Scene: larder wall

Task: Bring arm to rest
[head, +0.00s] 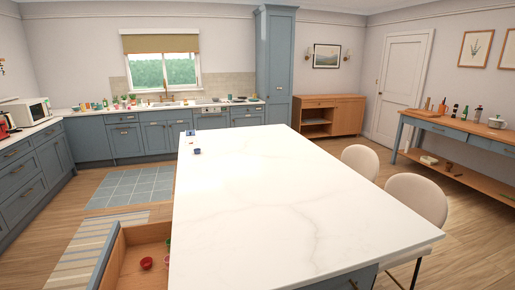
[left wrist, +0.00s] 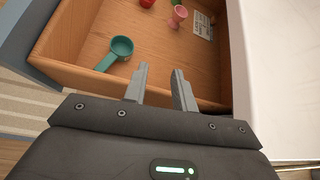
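My left gripper (left wrist: 160,88) shows in the left wrist view, its two grey fingers apart with nothing between them. It is over the near side of an open wooden drawer (left wrist: 75,25). A teal measuring cup (left wrist: 121,46) lies in the drawer to the left of the fingertips, apart from them. A pink egg-cup-like item (left wrist: 178,16), part of a red item (left wrist: 147,3) and a printed card (left wrist: 203,25) lie farther in. Neither arm shows in the head view, and my right gripper is in no view.
The white island top (head: 290,200) fills the middle, mostly clear, with small blue items (head: 196,151) at its far left. The open drawer (head: 125,262) sticks out at its left, with a red bowl (head: 146,263) inside. Two chairs (head: 417,196) stand at the right.

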